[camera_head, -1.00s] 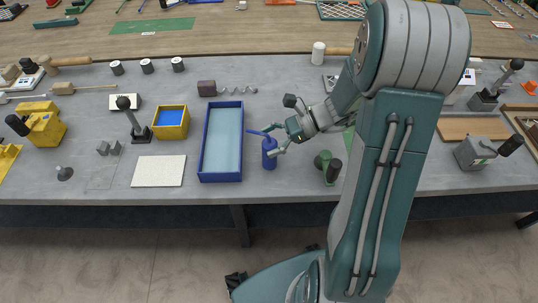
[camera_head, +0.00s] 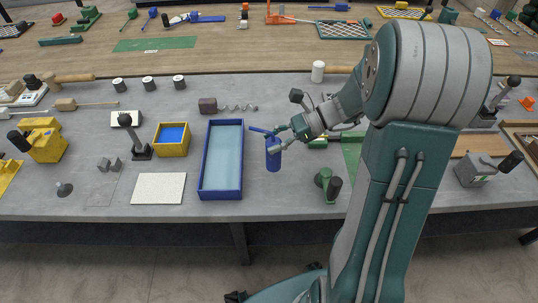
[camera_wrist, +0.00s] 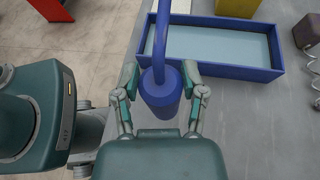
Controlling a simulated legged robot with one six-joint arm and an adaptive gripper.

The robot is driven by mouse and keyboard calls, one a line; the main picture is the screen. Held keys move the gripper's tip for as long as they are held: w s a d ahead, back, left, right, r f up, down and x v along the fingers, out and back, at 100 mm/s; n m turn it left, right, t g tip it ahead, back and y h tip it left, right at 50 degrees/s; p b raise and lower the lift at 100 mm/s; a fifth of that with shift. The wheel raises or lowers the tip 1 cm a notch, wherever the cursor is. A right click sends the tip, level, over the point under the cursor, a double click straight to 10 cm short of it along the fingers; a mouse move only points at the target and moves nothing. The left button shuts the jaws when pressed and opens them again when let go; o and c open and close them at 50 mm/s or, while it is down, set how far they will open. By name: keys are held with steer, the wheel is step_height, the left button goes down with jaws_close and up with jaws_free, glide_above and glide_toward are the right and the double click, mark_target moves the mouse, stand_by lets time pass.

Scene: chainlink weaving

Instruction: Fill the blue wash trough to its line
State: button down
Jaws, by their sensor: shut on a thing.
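The blue wash trough (camera_head: 205,181) is a long rectangular tray on the grey bench, with a pale blue surface inside. It also shows in the wrist view (camera_wrist: 235,69), where its near wall lies beyond the blue can. No fill line can be made out. The blue can (camera_head: 273,160) has a long thin spout that points left, towards the trough's right wall. My gripper (camera_head: 283,145) is shut on the blue can, just right of the trough. In the wrist view, the fingers of my gripper (camera_wrist: 161,98) stand on both sides of the can (camera_wrist: 161,95).
A yellow box with a blue inside (camera_head: 172,140) stands left of the trough, and a white pad (camera_head: 158,188) lies in front of it. A dark block (camera_head: 208,105) with a coil is behind the trough. A green clamp (camera_head: 328,184) stands right of the can.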

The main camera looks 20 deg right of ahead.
steer(key=w+d+r, duration=0.7)
steer(key=d, duration=0.3)
steer(key=shift+r, duration=0.4)
steer(key=shift+d, duration=0.1)
steer(key=c, duration=1)
jaws_free()
jaws_close()
steer(key=shift+s, duration=0.1)
